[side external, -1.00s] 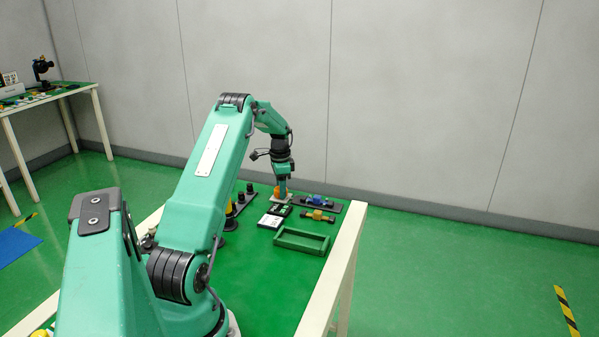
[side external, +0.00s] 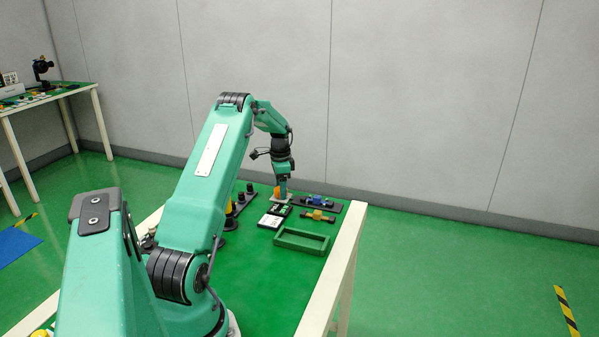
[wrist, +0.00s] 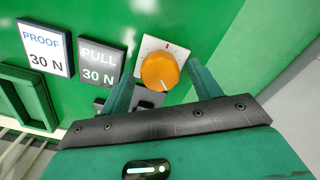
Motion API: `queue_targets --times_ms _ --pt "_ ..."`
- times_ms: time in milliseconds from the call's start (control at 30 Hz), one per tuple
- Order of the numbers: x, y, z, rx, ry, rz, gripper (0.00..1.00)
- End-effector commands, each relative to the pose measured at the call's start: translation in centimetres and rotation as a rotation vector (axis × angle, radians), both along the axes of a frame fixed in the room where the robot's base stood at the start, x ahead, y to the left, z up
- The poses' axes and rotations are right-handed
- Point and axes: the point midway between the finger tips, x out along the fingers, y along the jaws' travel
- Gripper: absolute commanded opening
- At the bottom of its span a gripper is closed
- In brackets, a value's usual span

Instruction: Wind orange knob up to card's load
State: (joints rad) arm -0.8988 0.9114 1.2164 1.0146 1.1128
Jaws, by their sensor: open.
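The orange knob (wrist: 159,70) sits on a white dial plate (wrist: 147,46) with a red mark at its upper edge; a pale line shows on the knob's face. My gripper (wrist: 161,62) is open, with one green finger on each side of the knob. I cannot tell whether either finger touches it. In the side view my gripper (side external: 283,189) points down at the orange knob (side external: 277,192), which it partly hides. The white card (wrist: 45,48) reads "PROOF 30 N". Right of it, the dark display (wrist: 100,64) reads "PULL 30 N".
A green open tray (side external: 301,241) lies in front of the card. A blue clamp-like piece (side external: 317,201) and a yellow one (side external: 318,216) sit on dark bases to the right of the knob. Black pegs (side external: 241,197) stand to its left. The green tabletop nearer the arm's base looks clear.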

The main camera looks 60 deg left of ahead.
Motion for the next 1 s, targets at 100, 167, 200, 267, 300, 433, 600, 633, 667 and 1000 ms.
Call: queue_targets --times_ms 100,167,200,267,300,433,600,633,667,1000 --pt "0.0 0.1 0.9 0.003 -0.002 0.000 0.63" --pt "0.1 0.1 1.5 0.003 -0.003 0.000 0.63" --pt "0.0 0.1 1.9 0.003 -0.003 0.000 0.63" --pt "0.0 0.1 2.6 0.003 -0.003 0.000 0.63" --pt "0.1 0.1 3.2 0.004 -0.003 0.000 0.63" --pt "0.1 0.1 4.9 0.003 -0.003 0.000 0.63" --pt "0.0 0.0 6.7 0.003 -0.002 0.000 0.63" --pt "0.0 0.0 6.9 0.003 -0.002 0.000 0.63" --pt "0.1 0.1 7.1 0.003 -0.002 0.000 0.63" --pt "0.0 0.0 7.7 0.001 -0.001 0.000 0.63"
